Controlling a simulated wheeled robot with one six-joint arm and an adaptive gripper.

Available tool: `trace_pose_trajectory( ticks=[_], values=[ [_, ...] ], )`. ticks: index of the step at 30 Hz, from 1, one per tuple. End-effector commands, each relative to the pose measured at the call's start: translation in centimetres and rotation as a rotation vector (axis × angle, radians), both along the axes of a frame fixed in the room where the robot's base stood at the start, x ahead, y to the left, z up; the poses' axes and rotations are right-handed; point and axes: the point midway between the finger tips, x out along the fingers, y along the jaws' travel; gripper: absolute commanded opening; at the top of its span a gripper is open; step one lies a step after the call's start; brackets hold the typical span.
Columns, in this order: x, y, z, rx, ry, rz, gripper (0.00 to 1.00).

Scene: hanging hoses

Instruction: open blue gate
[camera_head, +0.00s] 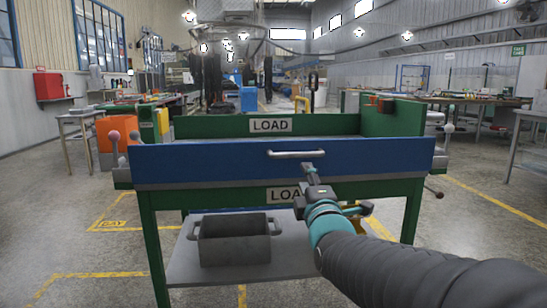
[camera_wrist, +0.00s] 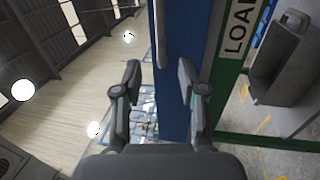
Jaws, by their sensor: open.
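The blue gate (camera_head: 210,165) is a long blue panel across the front of a green table, and it stands upright. A light metal bar handle (camera_head: 297,153) sits at its upper middle. My gripper (camera_head: 310,171) is in front of the gate, close to the handle's right end and slightly below it. In the wrist view, my gripper (camera_wrist: 159,75) has its fingers spread with nothing between them. The blue gate (camera_wrist: 180,60) fills the view's centre, and the handle (camera_wrist: 160,35) lies beyond the fingertips, roughly in line with the gap. Contact is not visible.
The green table (camera_head: 400,118) has a "LOAD" sign (camera_head: 270,125) on its back wall. A grey bin (camera_head: 235,250) stands on the lower shelf (camera_head: 190,268). Ball-ended levers (camera_head: 114,136) stick out at the sides. Open floor lies to the left.

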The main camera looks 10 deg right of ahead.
Motion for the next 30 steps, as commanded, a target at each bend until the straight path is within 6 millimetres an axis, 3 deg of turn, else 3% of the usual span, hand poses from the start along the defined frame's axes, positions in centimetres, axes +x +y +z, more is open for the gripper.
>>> trace_pose_trajectory(
  ticks=[18,24,30],
  values=[
    [10.0,0.0,1.9,0.003,0.003,0.001,0.41],
    [11.9,0.0,2.3,0.003,0.003,0.001,0.41],
    [12.4,0.0,2.3,0.003,0.002,0.001,0.41]
  ],
)
